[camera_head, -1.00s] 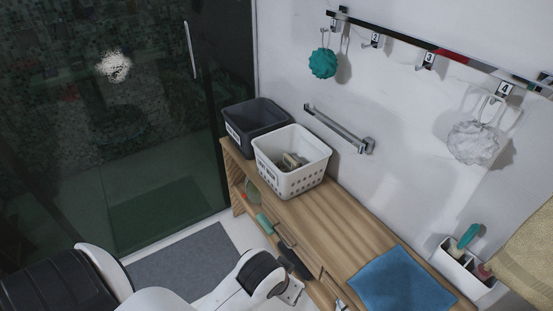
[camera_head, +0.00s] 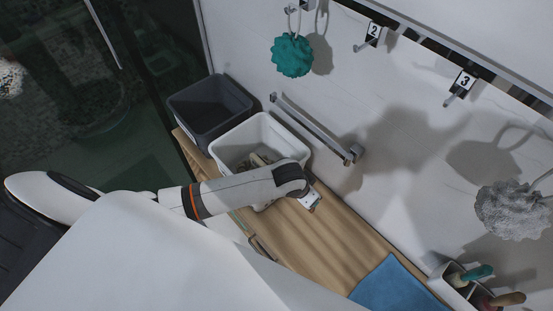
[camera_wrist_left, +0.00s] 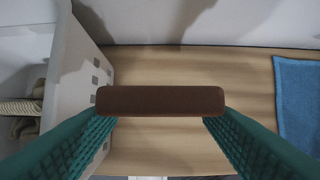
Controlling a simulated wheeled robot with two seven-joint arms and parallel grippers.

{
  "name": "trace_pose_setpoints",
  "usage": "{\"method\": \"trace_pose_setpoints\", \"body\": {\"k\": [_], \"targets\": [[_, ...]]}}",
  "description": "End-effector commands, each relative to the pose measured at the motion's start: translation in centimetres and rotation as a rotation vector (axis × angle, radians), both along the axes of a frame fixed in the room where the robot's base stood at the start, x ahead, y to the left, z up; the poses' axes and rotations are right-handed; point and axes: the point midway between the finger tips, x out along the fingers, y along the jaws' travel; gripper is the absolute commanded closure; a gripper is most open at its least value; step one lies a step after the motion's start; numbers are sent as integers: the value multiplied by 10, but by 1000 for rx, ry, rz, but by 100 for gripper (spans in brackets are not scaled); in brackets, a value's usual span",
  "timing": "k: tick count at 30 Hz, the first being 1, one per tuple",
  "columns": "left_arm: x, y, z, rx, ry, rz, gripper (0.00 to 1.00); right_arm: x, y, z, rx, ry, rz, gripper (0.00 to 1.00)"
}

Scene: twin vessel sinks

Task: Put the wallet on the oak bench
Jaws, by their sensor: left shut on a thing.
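The wallet (camera_wrist_left: 160,101) is a brown, flat thing seen edge-on in the left wrist view. My left gripper (camera_wrist_left: 160,112) is shut on it, with a teal finger at each end. In the head view my left gripper (camera_head: 311,200) is over the oak bench (camera_head: 345,245), to the right of the white basket; the wallet cannot be made out there. The bench's bare wood (camera_wrist_left: 180,65) shows behind the wallet in the left wrist view. The gap between wallet and bench top is hard to judge. My right gripper is not in view.
A white basket (camera_head: 232,146) with things in it and a dark grey bin (camera_head: 207,112) stand at the bench's left end. A blue towel (camera_head: 395,288) lies on the right. Bare wood lies between basket and towel. A wall bar (camera_head: 315,128) runs behind.

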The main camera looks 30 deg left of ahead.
Motion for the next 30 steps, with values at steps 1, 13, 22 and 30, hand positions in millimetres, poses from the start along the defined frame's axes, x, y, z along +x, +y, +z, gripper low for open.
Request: {"method": "trace_pose_setpoints", "body": {"k": [1, 13, 22, 30], "targets": [[-1, 1, -10, 2, 5, 0, 63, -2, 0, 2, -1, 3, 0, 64], [-1, 0, -64, -1, 1, 0, 63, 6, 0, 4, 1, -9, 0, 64], [-1, -1, -90, -3, -1, -2, 63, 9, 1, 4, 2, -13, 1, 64], [-1, -1, -93, -2, 0, -1, 63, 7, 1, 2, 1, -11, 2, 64]]}}
